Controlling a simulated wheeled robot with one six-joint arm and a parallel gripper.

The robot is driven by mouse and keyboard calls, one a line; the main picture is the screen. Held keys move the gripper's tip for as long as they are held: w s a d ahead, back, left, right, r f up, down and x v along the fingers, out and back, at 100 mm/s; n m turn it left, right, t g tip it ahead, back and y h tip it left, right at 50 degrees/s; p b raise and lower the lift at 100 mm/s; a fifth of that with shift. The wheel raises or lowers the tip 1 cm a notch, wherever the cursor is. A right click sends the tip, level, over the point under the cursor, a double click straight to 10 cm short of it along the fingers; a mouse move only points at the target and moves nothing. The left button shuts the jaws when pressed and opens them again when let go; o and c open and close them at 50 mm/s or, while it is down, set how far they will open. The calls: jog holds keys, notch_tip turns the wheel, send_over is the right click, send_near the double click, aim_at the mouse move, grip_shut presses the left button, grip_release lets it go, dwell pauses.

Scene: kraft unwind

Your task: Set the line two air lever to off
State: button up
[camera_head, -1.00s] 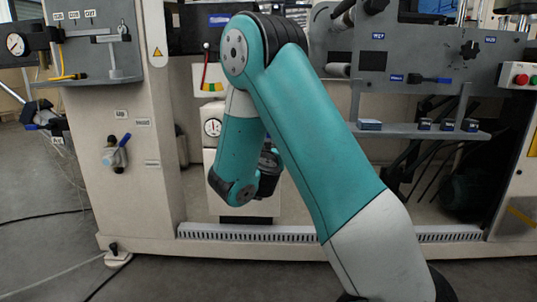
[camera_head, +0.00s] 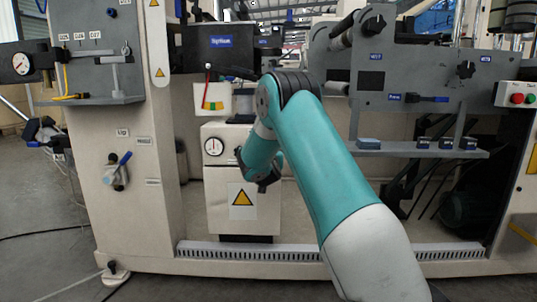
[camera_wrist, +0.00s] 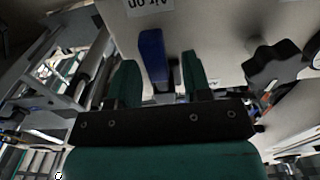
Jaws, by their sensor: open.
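In the wrist view a blue lever (camera_wrist: 151,47) stands between the two green fingers of my gripper (camera_wrist: 160,68). The gripper is open, with a finger on either side and gaps to the lever. A white label reading "Air on" (camera_wrist: 150,5) shows upside down beyond the lever's end. The lever's base is partly hidden by my gripper. In the head view the dark end of my arm (camera_head: 270,180) is by the white cabinet, and the fingers cannot be made out. I cannot match the lever to one in the head view.
A black lobed knob (camera_wrist: 273,68) sits right of the gripper in the wrist view.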

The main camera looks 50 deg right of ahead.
jog(key=shift+w+d, duration=0.3)
jog(key=shift+d, duration=0.05)
jog(key=shift+c, duration=0.3)
grip_shut()
